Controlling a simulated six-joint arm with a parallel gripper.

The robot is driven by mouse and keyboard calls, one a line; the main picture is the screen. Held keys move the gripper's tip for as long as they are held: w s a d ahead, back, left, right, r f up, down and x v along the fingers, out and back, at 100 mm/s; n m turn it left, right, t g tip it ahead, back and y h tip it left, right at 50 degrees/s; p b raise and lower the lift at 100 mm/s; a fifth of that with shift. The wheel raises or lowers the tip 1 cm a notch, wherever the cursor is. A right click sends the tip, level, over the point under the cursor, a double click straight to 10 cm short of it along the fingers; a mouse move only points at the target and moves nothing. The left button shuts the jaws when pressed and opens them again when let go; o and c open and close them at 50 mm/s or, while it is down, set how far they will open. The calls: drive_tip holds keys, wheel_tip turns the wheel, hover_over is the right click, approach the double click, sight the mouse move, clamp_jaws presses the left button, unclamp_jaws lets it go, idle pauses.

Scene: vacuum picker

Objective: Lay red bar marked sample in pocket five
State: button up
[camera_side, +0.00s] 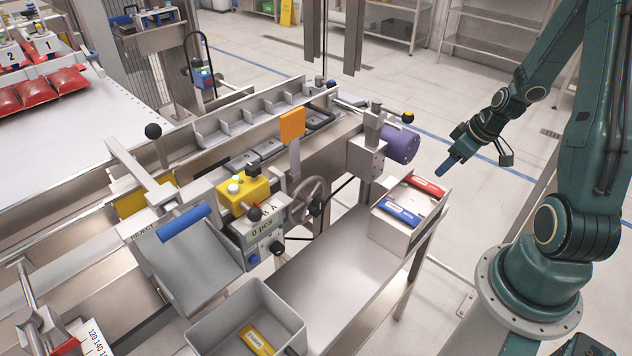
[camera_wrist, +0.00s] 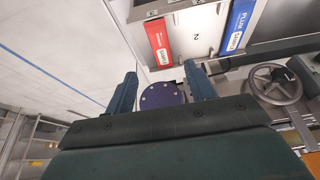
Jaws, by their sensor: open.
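A red bar (camera_side: 425,187) with a white label lies in the top of a metal holder (camera_side: 392,232) at right of centre, beside a blue bar (camera_side: 402,211). In the wrist view the red bar (camera_wrist: 156,33) is ahead of the fingers and the blue bar (camera_wrist: 240,24) is to its right. My gripper (camera_side: 449,166) is open and empty, above and to the right of the holder, apart from the red bar; its fingers (camera_wrist: 161,84) are spread in the wrist view. A row of divided pockets (camera_side: 237,127) runs along the conveyor; I cannot read pocket numbers.
A purple motor (camera_side: 402,145) with a black-knobbed lever stands behind the holder. An orange plate (camera_side: 292,124) rises before the pockets. A handwheel (camera_side: 306,201) is left of the holder. A grey bin (camera_side: 205,329) in front holds a yellow bar (camera_side: 257,341).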

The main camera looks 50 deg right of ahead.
sight(426, 183)
drive_tip(key=shift+x, duration=1.75)
drive_tip(key=shift+f, duration=0.1)
drive_tip(key=shift+x, duration=2.5)
drive_tip(key=shift+a, duration=0.1)
drive_tip(key=c, duration=1.1)
drive_tip(key=shift+w, duration=0.1)
drive_tip(key=shift+c, duration=0.2)
wheel_tip(426, 183, up, 20)
